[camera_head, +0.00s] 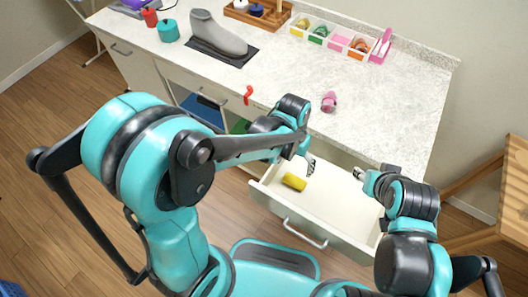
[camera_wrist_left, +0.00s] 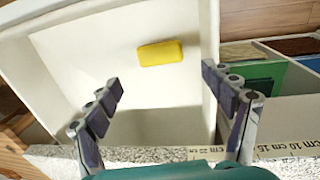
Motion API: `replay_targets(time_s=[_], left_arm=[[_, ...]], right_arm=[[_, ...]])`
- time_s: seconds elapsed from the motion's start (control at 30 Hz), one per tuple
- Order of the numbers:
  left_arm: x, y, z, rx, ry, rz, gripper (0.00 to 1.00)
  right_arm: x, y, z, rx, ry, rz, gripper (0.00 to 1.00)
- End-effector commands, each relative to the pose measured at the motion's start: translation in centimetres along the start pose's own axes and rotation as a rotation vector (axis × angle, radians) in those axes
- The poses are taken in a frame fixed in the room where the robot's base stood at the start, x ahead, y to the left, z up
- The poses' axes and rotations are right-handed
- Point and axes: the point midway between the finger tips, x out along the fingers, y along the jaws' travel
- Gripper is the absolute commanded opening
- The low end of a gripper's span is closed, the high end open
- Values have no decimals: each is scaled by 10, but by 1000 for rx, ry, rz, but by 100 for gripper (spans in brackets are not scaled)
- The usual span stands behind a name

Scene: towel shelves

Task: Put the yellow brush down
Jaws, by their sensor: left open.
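The yellow brush (camera_head: 294,182) lies on the floor of the open white drawer (camera_head: 335,218), near its left side. It also shows as a yellow block in the left wrist view (camera_wrist_left: 160,53), beyond the fingertips and touched by neither finger. My left gripper (camera_head: 309,163) is above the drawer, at the counter's front edge. In the left wrist view my left gripper (camera_wrist_left: 160,80) is open, with nothing between its fingers. My right gripper (camera_head: 359,174) is over the drawer's right side; its jaws are too small to read.
The counter (camera_head: 390,90) carries a pink object (camera_head: 329,101), a grey shoe form (camera_head: 216,36) on a dark mat, a teal pot (camera_head: 169,31) and a divided tray (camera_head: 328,40). A red object (camera_head: 248,95) is at the front edge. A wooden rack (camera_head: 514,175) stands at right.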

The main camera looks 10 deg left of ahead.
Motion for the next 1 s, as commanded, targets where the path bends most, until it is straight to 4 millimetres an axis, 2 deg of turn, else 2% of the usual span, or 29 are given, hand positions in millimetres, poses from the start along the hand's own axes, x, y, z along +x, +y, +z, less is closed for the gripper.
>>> replay_targets(time_s=[0.13, 0.27, 0.4, 0.5, 0.7, 1.0], left_arm=[[-21, -14, 5, -28, 58, -8, 82], [-57, -39, 18, -79, 176, -31, 82], [-94, -71, 40, -137, 328, -72, 82], [-114, -90, 58, -175, 430, -107, 82], [-135, -116, 86, -224, 582, -171, 82], [-142, -126, 96, -240, 644, -201, 82]], right_arm=[[0, 0, 0, 0, 0, 0, 40], [0, 0, 0, 0, 0, 0, 40], [0, 0, 0, 0, 0, 0, 40], [0, 0, 0, 0, 0, 0, 40], [0, 0, 0, 0, 0, 0, 40], [0, 0, 0, 0, 0, 0, 40]])
